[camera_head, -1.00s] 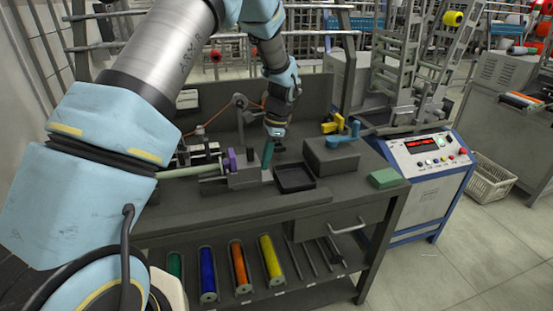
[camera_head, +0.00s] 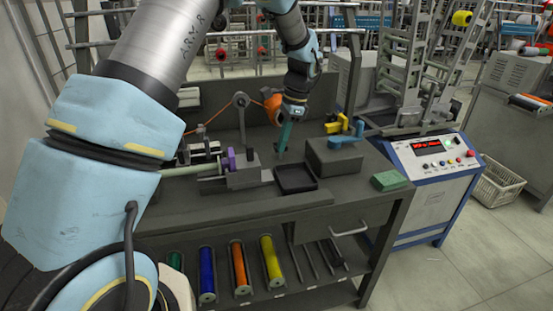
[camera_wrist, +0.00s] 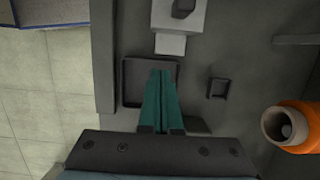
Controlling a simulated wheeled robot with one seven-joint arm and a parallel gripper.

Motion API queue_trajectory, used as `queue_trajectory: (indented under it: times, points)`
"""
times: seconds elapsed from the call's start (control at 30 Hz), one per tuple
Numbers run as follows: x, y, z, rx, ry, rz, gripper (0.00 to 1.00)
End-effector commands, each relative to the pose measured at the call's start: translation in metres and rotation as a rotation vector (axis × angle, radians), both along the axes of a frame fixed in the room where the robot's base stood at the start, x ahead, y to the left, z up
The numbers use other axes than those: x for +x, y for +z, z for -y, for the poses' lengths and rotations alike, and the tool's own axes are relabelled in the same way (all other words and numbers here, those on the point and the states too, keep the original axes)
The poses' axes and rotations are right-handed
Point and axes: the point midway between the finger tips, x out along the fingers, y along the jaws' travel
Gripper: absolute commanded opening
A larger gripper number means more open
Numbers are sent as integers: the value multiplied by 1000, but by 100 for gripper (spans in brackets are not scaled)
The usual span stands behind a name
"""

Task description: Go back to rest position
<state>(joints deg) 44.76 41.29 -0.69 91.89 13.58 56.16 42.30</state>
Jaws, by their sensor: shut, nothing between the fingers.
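My gripper (camera_head: 285,137) has green fingers and is in the head view above the back of the grey workbench (camera_head: 340,199), behind the black square tray (camera_head: 295,178). In the wrist view the fingers (camera_wrist: 162,88) are pressed together with nothing between them, and they overlap the tray (camera_wrist: 130,78) below. The winding device, with a pale green rod (camera_head: 193,170) and a purple part (camera_head: 231,158), sits on the bench left of the gripper. An orange bobbin (camera_head: 272,109) is just left of my wrist; it also shows in the wrist view (camera_wrist: 297,128).
A grey block with a blue lever (camera_head: 345,140) and a yellow part stands right of the tray. A green block (camera_head: 389,180) lies at the bench's right end. Coloured spools (camera_head: 239,270) lie on the lower shelf. A control panel (camera_head: 437,150) stands to the right.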

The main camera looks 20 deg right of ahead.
Motion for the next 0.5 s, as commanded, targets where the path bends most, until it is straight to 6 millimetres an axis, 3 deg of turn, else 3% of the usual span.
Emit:
queue_trajectory:
  times: [0.2, 0.5]
  points:
    - [-2, 32, 10, -3, -2, 0, 0]
    - [-1, 44, 9, -4, 9, 0, 0]
